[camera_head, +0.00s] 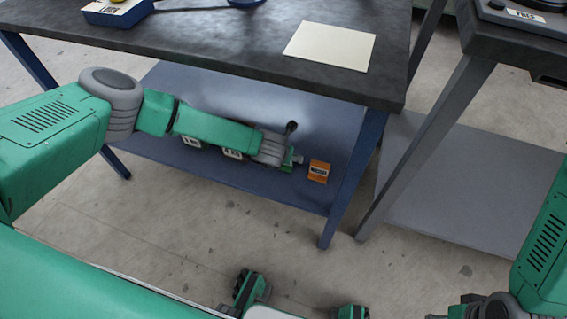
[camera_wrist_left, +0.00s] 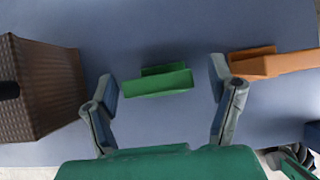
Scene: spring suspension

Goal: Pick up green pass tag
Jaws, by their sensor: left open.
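The green pass tag (camera_wrist_left: 158,80) lies on the blue lower shelf (camera_wrist_left: 160,35) in the left wrist view, with a raised folded edge. My left gripper (camera_wrist_left: 164,76) is open, with one finger on each side of the tag and a gap to each. In the head view my left gripper (camera_head: 292,146) reaches under the table top to the lower shelf. A small green patch (camera_head: 290,160) shows by its fingers, but I cannot tell tag from finger there. My right arm (camera_head: 545,245) shows at the right edge; its gripper is out of view.
An orange tag (camera_head: 319,171) stands close right of the left gripper; it is also in the left wrist view (camera_wrist_left: 275,63). A brown textured box (camera_wrist_left: 45,85) is at the left there. The dark table top (camera_head: 220,40) overhangs the shelf, with a blue leg (camera_head: 350,180) at right.

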